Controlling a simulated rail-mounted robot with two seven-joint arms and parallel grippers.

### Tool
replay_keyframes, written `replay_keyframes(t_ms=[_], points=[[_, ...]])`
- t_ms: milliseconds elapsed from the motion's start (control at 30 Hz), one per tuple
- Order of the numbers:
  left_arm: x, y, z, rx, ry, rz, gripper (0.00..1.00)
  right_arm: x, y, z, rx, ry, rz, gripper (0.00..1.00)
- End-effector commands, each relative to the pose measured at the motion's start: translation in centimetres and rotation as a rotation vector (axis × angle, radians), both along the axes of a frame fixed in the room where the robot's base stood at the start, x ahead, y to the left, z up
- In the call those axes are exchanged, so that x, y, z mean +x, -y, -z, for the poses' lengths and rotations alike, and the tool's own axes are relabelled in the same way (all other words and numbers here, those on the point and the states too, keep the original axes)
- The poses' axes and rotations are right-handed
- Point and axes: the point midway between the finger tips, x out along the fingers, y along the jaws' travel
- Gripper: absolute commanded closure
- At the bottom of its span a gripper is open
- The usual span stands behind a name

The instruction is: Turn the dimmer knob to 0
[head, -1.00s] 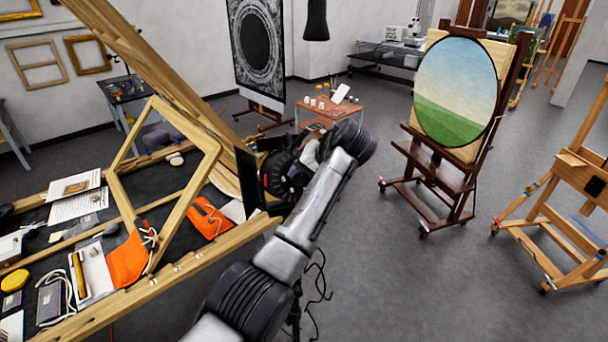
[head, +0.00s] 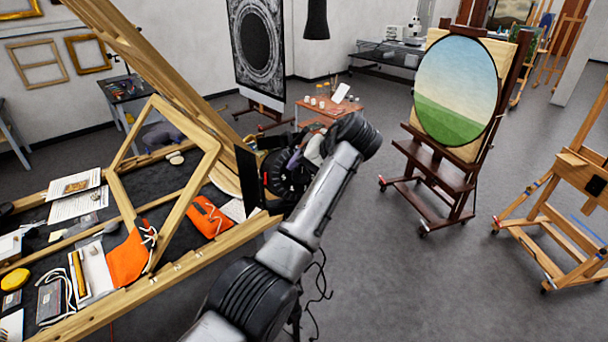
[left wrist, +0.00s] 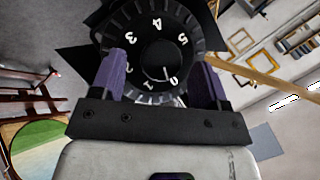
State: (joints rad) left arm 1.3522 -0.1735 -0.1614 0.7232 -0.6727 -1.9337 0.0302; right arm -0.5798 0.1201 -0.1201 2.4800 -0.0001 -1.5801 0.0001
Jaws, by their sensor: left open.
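The dimmer knob (left wrist: 153,58) is a round black dial with a ribbed rim and white numerals, seen from close up in the left wrist view. A white line on its face lies close to the 0. My left gripper (left wrist: 160,62) is open, with one purple finger on each side of the dial. I cannot tell whether the fingers touch it. In the head view the dial sits on a black lamp with flaps (head: 247,178), and my left gripper (head: 299,160) partly covers it. My right gripper is not in view.
An easel with an oval landscape painting (head: 457,90) stands to the right. The grey floor between is open, with a cable hanging under the lamp.

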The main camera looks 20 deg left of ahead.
Motion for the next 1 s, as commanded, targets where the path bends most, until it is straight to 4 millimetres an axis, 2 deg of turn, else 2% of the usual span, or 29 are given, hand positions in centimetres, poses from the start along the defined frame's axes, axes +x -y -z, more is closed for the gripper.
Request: replay_keyframes(t_ms=[200,533,700,1000], points=[[-0.8,2.9,-3.0,0.001,0.003,0.001,0.31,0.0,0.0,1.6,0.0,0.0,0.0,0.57],[-1.9,6.6,-7.6,0.001,0.001,0.0,0.31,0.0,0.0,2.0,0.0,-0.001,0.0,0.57],[-2.1,7.6,-8.7,0.001,0.001,-0.001,0.31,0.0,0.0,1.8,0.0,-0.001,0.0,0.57],[-2.3,8.1,-9.1,0.001,0.0,-0.002,0.31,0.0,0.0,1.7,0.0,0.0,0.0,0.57]])
